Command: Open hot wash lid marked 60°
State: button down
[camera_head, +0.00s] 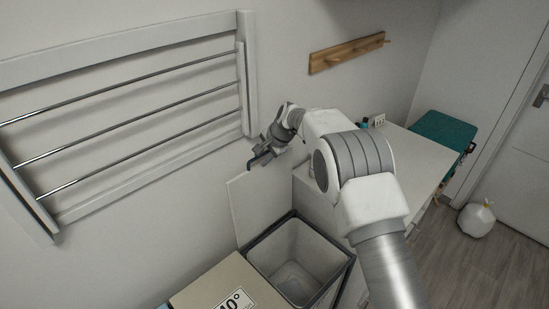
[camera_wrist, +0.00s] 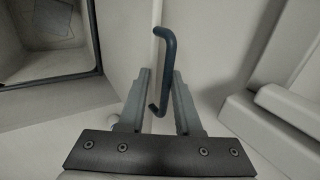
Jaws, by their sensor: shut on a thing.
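The raised lid (camera_head: 257,208) is a pale panel standing steeply upright at the back of an open bin (camera_head: 345,262). No 60° mark shows on the side I see. My gripper (camera_head: 262,156) is at the lid's top edge, against the wall side. In the wrist view, my gripper (camera_wrist: 161,74) has its two grey fingers on either side of a dark blue bar handle (camera_wrist: 168,45), shut on its lower part. The lid panel (camera_wrist: 128,35) is left of the handle. The bin rim (camera_wrist: 55,78) shows at the upper left.
A closed beige lid (camera_head: 215,282) with a partly cut-off degree label is beside the open bin. A wall drying rack (camera_head: 250,75) is close to my gripper at left. A white worktop (camera_head: 425,155) lies to the right, with a white bag (camera_head: 476,219) on the floor.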

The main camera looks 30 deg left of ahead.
jog(key=shift+w+a+f, duration=0.15)
jog(key=shift+a+f, duration=0.1)
jog(key=shift+a, duration=0.2)
jog(key=shift+w+a+f, duration=0.1)
jog(key=shift+a+f, duration=0.1)
jog(key=shift+a, duration=0.2)
jog(key=c, duration=1)
grip_release()
jog(key=shift+f, duration=0.1)
jog(key=shift+o, duration=0.4)
jog(key=shift+r, duration=0.2)
jog(key=shift+d+r, duration=0.15)
jog(key=shift+r, duration=0.25)
jog(key=b+v, duration=0.2)
jog(key=v, duration=1.4)
jog(key=shift+r+b, duration=0.25)
jog(key=shift+b, duration=0.15)
jog(key=shift+d, duration=0.1)
